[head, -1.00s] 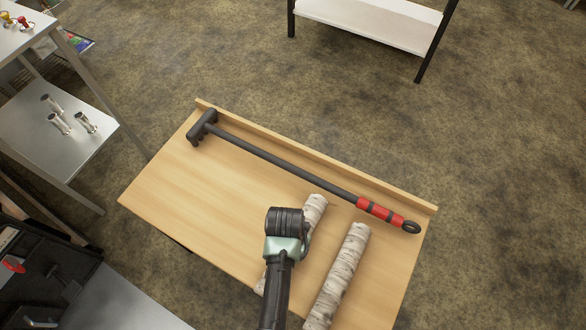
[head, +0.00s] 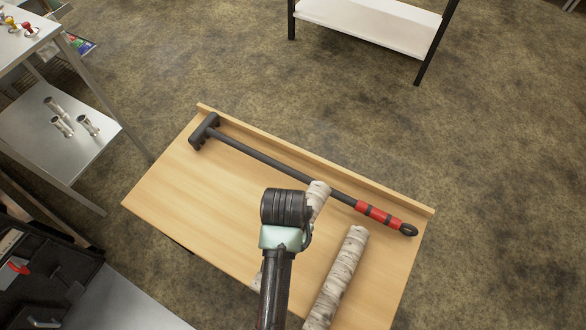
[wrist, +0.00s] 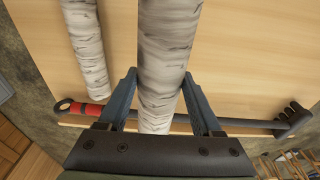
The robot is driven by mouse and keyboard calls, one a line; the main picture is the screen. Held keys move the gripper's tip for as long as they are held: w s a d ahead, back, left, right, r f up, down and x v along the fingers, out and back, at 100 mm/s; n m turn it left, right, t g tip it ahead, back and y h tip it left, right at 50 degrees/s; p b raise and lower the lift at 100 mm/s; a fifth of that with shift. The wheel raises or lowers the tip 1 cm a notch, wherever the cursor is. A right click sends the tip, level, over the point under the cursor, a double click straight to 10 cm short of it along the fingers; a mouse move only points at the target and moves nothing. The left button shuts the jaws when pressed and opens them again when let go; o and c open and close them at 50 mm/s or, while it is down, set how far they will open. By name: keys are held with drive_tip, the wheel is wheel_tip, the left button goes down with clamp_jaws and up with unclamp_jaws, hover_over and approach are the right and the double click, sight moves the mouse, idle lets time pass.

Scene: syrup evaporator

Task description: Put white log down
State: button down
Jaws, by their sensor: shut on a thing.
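A white birch-bark log (wrist: 165,45) is between the fingers of my gripper (wrist: 160,78), which is shut on it. In the head view its far end (head: 318,194) sticks out beyond my wrist and overlaps the black pole of a long tool; the rest is mostly hidden by my arm. It looks raised over the wooden table (head: 205,195), but the gap is hard to judge. A second white log (head: 337,278) lies on the table to the right, apart from the held one; it is at the left in the wrist view (wrist: 88,45).
The long tool (head: 270,158), with a black head and red grip, lies along the table's raised far edge. The table's left part is clear. A metal shelf (head: 55,150) with steel cylinders stands left, and a white shelf (head: 375,22) stands beyond.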

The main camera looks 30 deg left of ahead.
drive_tip(key=shift+f+b, duration=0.2)
drive_tip(key=shift+b, duration=1.3)
drive_tip(key=shift+b, duration=0.35)
drive_tip(key=shift+f, duration=0.25)
drive_tip(key=shift+f+b, duration=1.15)
drive_tip(key=shift+f, duration=3.25)
drive_tip(key=shift+f, duration=0.1)
drive_tip(key=shift+c, duration=0.3)
unclamp_jaws()
